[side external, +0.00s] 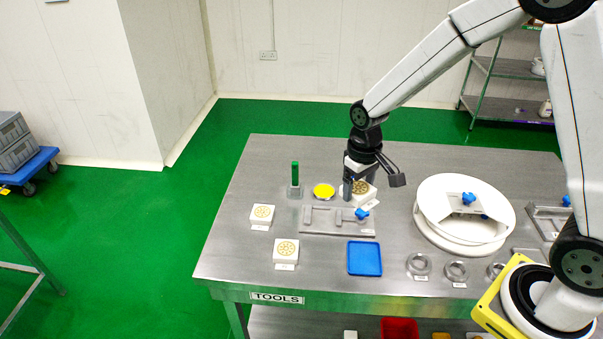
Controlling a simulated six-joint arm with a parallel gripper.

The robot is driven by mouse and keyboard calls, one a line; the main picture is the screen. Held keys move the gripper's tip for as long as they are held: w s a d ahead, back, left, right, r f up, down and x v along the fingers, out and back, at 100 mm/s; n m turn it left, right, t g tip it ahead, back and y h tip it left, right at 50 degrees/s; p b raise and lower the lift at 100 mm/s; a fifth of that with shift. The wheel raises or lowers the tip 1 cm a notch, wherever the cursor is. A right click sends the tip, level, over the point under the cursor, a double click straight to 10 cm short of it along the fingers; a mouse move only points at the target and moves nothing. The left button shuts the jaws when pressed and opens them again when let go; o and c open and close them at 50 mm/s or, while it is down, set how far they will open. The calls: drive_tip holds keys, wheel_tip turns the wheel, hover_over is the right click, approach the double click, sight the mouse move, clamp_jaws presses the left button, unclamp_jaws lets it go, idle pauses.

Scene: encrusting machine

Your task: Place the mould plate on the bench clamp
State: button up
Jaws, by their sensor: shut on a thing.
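A white mould plate (364,188) with a round gold pattern is at the back middle of the bench, partly hidden by my gripper (356,183). My gripper points down and is shut on this plate. I cannot tell whether the plate touches the bench or is just above it. Two similar white plates sit to the left, one at the back (262,213) and one nearer the front (286,250). The bench clamp (337,222) is a flat grey metal base with raised bars and a blue knob (362,214), just in front of my gripper.
A green rod in a metal holder (295,190) and a yellow disc (324,191) stand behind the clamp. A blue tray (364,258) lies in front. A large white round drum (464,210) stands right, with metal rings (419,264) before it. The left back corner is bare.

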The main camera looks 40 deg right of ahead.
sight(324, 220)
drive_tip(key=shift+a+r, duration=0.1)
drive_tip(key=shift+a, duration=0.05)
drive_tip(key=shift+w+f+m, duration=0.3)
drive_tip(key=shift+w+f, duration=0.05)
drive_tip(key=shift+w, duration=0.2)
drive_tip(key=w+f+m, duration=0.7)
drive_tip(key=w+m, duration=0.1)
drive_tip(key=w, duration=0.1)
drive_tip(key=shift+d+f, duration=0.2)
drive_tip(key=shift+f, duration=0.25)
drive_tip(key=shift+f, duration=3.15)
drive_tip(key=shift+f, duration=0.35)
